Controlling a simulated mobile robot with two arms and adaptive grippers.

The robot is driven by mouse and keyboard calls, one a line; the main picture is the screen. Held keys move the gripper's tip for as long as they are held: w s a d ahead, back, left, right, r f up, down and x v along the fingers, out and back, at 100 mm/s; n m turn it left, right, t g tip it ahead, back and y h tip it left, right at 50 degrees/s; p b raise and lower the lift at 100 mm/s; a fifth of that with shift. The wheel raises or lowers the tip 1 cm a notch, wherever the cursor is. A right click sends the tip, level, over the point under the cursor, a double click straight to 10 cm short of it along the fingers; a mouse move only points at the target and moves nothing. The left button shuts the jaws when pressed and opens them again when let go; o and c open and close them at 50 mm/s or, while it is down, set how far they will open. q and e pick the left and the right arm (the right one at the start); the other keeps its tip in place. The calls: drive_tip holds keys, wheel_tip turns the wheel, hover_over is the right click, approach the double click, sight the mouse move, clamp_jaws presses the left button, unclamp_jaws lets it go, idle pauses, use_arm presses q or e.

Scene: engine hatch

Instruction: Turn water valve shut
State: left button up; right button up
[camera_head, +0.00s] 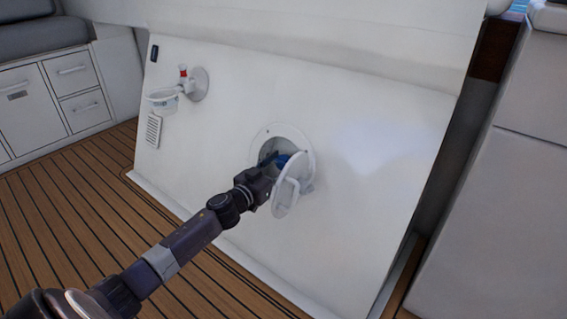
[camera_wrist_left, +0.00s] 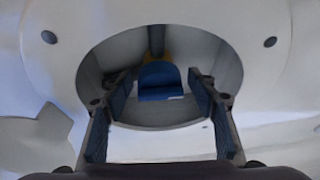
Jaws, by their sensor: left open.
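The water valve shows as a blue handle (camera_wrist_left: 160,82) inside a round recess in the white panel; a small yellow part sits behind it. In the head view the blue handle (camera_head: 283,160) is partly hidden by my gripper. The recess has a white round rim (camera_head: 301,138) with screws. My left gripper (camera_head: 270,161) reaches to the recess opening. In the wrist view the left gripper (camera_wrist_left: 160,118) is open, its blue-padded fingers to either side of the handle and apart from it. My right gripper is not in view.
A white cup holder with a red-topped fitting (camera_head: 184,78) and a vent (camera_head: 153,130) are on the panel's left. Drawers (camera_head: 85,105) stand at the far left. The wooden deck (camera_head: 60,215) in front is clear. A white unit (camera_head: 500,220) stands at the right.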

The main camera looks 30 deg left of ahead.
use_arm(q)
drive_tip(key=c, duration=1.2)
drive_tip(key=shift+o, duration=0.2)
